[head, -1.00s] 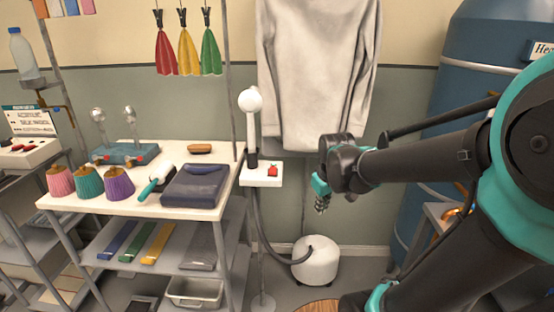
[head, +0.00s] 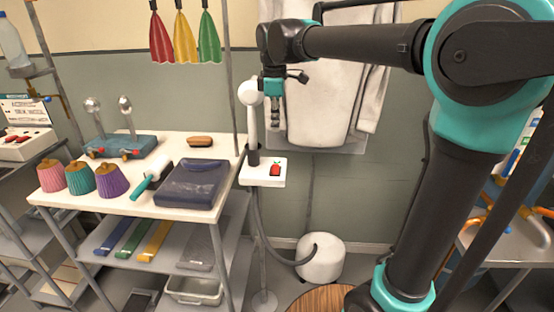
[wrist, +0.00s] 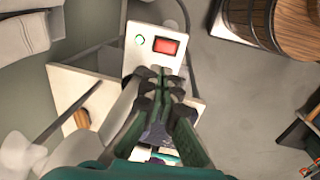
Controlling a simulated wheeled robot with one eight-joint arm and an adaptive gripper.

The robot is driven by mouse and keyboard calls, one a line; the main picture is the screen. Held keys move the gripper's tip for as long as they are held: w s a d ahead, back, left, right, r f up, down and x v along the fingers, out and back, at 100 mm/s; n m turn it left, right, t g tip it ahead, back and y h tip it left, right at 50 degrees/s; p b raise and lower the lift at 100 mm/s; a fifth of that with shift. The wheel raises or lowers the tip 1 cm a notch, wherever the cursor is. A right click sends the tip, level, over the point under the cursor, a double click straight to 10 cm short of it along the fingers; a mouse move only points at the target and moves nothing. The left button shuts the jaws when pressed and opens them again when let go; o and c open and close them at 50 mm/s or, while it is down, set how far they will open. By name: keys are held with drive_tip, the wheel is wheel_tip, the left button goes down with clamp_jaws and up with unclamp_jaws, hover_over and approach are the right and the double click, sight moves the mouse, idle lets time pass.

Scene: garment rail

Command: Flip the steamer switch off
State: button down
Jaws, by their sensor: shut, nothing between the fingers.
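The steamer switch is a red rocker (head: 275,171) on a small white box (head: 252,175) fixed to the steamer's pole. In the wrist view the red rocker (wrist: 165,46) lies in a dark frame, with a small green light (wrist: 138,41) on its left. My gripper (head: 275,122) points down in the air above the box, beside the white steamer head (head: 250,93). In the wrist view my gripper's fingers (wrist: 160,72) are together and empty, just below the switch in the picture. They appear apart from it. Which way the rocker is tipped is unclear.
A white table (head: 118,206) with a folded dark garment (head: 190,185) stands left of the switch box. A grey-white garment (head: 320,110) hangs behind my gripper. The steamer's white base (head: 320,262) and a wooden round top (head: 322,299) are below.

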sight(276, 166)
drive_tip(key=f, duration=0.4)
drive_tip(key=w+f, duration=0.1)
drive_tip(key=f, duration=0.9)
drive_tip(key=shift+w, duration=0.3)
drive_tip(key=shift+w+f, duration=0.15)
drive_tip(key=shift+f, duration=0.1)
drive_tip(key=shift+s+r, duration=0.15)
drive_tip(key=shift+s, duration=0.65)
wheel_tip(276, 166, up, 14)
drive_tip(key=w, duration=0.1)
drive_tip(key=shift+w, duration=0.35)
